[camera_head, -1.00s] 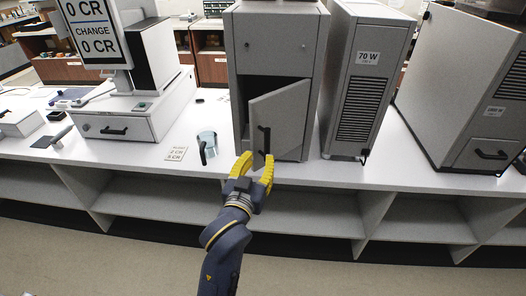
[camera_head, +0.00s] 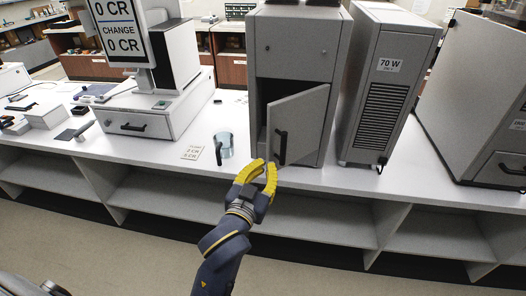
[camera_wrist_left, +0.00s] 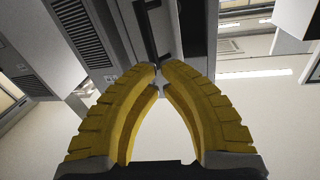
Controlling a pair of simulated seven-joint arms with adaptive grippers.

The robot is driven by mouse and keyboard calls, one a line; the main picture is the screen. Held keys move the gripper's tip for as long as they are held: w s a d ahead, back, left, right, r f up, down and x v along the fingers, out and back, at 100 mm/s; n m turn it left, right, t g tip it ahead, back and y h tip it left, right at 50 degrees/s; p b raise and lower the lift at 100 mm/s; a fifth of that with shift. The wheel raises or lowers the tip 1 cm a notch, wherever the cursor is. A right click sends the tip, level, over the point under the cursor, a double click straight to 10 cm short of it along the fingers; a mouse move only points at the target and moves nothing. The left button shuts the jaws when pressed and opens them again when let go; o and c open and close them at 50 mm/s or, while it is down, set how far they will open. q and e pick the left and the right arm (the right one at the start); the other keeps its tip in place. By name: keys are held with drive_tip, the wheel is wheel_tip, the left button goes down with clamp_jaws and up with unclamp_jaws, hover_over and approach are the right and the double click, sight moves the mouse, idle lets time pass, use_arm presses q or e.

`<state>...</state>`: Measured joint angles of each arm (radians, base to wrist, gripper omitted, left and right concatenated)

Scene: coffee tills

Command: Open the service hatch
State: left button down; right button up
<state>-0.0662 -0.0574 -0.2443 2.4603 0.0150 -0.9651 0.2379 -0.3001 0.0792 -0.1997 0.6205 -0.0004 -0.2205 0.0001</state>
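The service hatch (camera_head: 303,112) is a grey door low on the front of a tall grey cabinet (camera_head: 294,63). It stands ajar, with a dark gap along its left side. A black upright bar handle (camera_head: 281,148) is on the door near its left edge, and it also shows in the left wrist view (camera_wrist_left: 147,28). My left gripper (camera_head: 265,162), with yellow fingers, is just left of the handle's lower end. In the left wrist view its fingertips (camera_wrist_left: 160,66) nearly meet, with the handle just beyond them and nothing visibly held. My right gripper is out of view.
A vented grey unit (camera_head: 385,85) marked 70 W stands right of the cabinet. A glass cup (camera_head: 226,145) and a price card (camera_head: 194,152) lie left of the hatch on the white counter (camera_head: 165,160). A till (camera_head: 140,118) with a drawer stands farther left.

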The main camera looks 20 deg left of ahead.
use_arm(q)
drive_tip(key=w+a+f+n+g+h, duration=0.1)
drive_tip(key=w+a+n+h, duration=0.1)
drive_tip(key=w+a+n, duration=0.3)
drive_tip(key=w+a+f+n+h, duration=0.1)
drive_tip(key=a+f+n, duration=0.1)
drive_tip(key=a, duration=0.5)
drive_tip(key=w+d+n+h, duration=0.1)
drive_tip(key=w+d+n, duration=0.5)
drive_tip(key=n, duration=0.3)
drive_tip(key=shift+w, duration=0.9)
drive_tip(key=shift+s+d+r, duration=0.1)
